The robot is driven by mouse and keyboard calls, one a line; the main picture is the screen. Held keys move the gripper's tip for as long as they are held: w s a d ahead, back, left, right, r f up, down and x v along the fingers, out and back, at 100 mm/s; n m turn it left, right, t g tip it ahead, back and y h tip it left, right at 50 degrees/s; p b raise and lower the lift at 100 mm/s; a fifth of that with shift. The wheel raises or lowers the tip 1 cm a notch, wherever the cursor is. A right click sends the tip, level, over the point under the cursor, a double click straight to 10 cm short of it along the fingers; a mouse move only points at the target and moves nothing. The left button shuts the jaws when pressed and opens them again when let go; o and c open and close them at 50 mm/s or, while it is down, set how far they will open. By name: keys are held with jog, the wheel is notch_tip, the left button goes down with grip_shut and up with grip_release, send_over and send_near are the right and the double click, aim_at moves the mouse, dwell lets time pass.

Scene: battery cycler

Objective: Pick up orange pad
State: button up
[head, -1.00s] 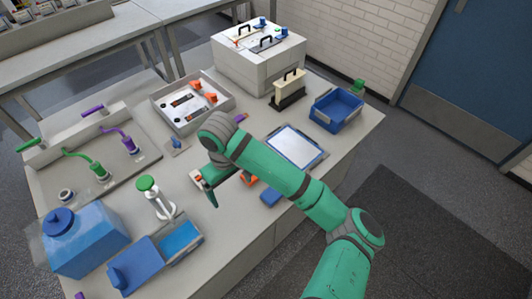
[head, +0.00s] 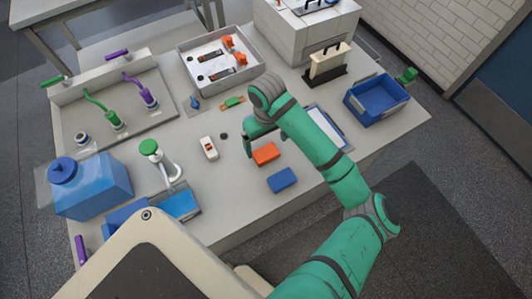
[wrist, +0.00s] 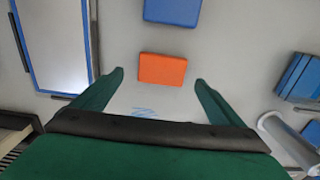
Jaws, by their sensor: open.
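The orange pad (head: 265,154) is a small flat block lying on the light table, left of the forearm in the head view. In the wrist view the orange pad (wrist: 162,69) lies ahead of my gripper (wrist: 160,80), roughly centred between the two green fingers. The fingers are spread wide and empty, and the pad is not touched. In the head view my gripper (head: 262,143) is just behind the pad, partly hidden by the arm.
A blue pad (head: 283,180) lies beside the orange one, nearer the table's front edge. A white device (head: 209,148) stands to the left. A blue-framed white panel (head: 339,142) lies to the right, partly behind my arm. A blue bin (head: 376,100) is farther right.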

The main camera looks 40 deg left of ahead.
aim_at(266, 153)
jog(key=shift+s+f, duration=0.2)
jog(key=shift+f, duration=2.65)
jog(key=c, duration=1.2)
